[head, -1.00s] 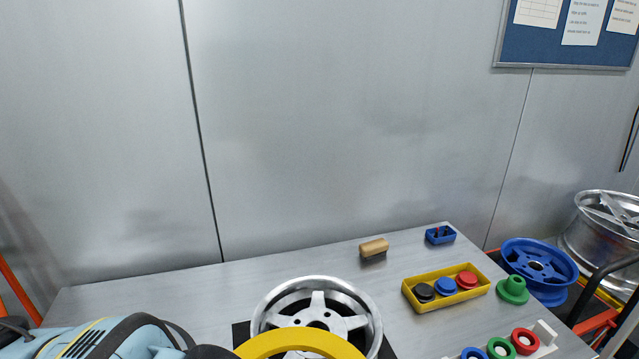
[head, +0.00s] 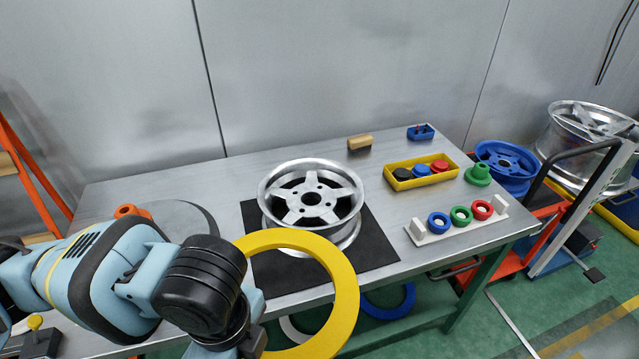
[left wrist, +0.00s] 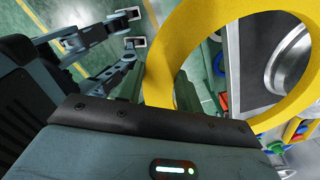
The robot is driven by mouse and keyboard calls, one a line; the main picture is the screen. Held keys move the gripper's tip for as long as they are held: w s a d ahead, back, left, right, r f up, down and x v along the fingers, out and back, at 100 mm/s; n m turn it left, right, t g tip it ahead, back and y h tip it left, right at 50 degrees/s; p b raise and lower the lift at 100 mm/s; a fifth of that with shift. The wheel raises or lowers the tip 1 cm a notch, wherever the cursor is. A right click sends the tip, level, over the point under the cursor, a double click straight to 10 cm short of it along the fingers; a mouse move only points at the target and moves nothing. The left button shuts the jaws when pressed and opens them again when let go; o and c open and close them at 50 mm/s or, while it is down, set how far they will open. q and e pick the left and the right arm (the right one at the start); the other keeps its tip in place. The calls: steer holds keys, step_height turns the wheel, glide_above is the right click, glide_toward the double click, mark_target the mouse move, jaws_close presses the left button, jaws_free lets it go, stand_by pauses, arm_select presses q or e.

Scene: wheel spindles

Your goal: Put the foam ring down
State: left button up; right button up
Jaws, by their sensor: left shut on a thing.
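The yellow foam ring (head: 347,290) hangs in front of the table's front edge in the head view, overlapping the lower left of the black mat. My left gripper (head: 250,338) is at the ring's left side, shut on it; its fingertips are mostly hidden. In the left wrist view the ring (left wrist: 183,50) arcs from the top down to the right, just beyond the gripper's dark edge. My right gripper cannot be made out in either view.
A silver wheel (head: 312,198) lies on the black mat (head: 378,245). To its right are a yellow tray (head: 452,174) of coloured rings and a white rack (head: 462,230) with three rings. A blue ring (head: 390,312) shows below the table. A grey disc (head: 190,215) lies left.

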arm_select(q)
steer(key=w+a+n, duration=1)
steer(key=w+n, duration=0.2)
steer(key=n, duration=0.9)
steer(key=shift+w+a+n, duration=0.3)
steer(key=shift+w+n, duration=0.05)
steer(key=shift+n, duration=0.05)
